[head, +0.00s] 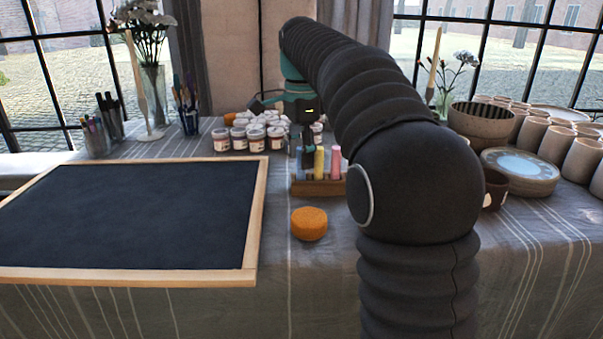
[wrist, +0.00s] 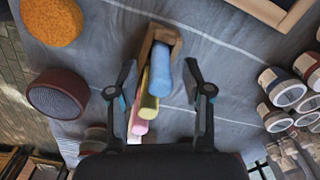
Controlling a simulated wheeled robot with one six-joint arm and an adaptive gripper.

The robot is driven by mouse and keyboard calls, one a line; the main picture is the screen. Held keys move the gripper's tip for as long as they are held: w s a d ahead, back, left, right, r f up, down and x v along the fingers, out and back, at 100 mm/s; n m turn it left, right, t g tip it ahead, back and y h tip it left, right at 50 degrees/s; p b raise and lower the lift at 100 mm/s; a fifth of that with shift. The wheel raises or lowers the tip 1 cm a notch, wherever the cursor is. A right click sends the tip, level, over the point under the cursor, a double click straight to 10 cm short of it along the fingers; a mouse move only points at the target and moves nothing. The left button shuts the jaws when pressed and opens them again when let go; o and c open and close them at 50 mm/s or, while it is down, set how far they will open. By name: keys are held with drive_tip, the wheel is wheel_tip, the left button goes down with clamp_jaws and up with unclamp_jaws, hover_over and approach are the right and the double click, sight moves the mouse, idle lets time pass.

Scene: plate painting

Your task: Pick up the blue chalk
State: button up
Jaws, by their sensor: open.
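The blue chalk (wrist: 162,72) stands upright in a wooden holder (head: 318,188), at the end of a row with a yellow chalk (head: 319,160) and a pink chalk (head: 336,161). In the head view the blue chalk (head: 299,153) is mostly hidden by my gripper (head: 307,158). In the wrist view my gripper (wrist: 160,78) is open and empty of any grip. Its two fingers appear on either side of the blue and yellow chalks, with gaps visible. I cannot tell the exact height of the fingertips against the chalk.
An orange sponge (head: 309,223) lies in front of the holder. A wood-framed blackboard (head: 120,215) fills the left. Paint jars (head: 247,136) stand behind. A dark brown cup (head: 494,188), plates (head: 520,170) and pale cups (head: 556,143) are at the right.

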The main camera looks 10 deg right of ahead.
wheel_tip(320, 180, down, 2)
drive_tip(key=shift+f, duration=0.1)
clamp_jaws()
idle(0.5)
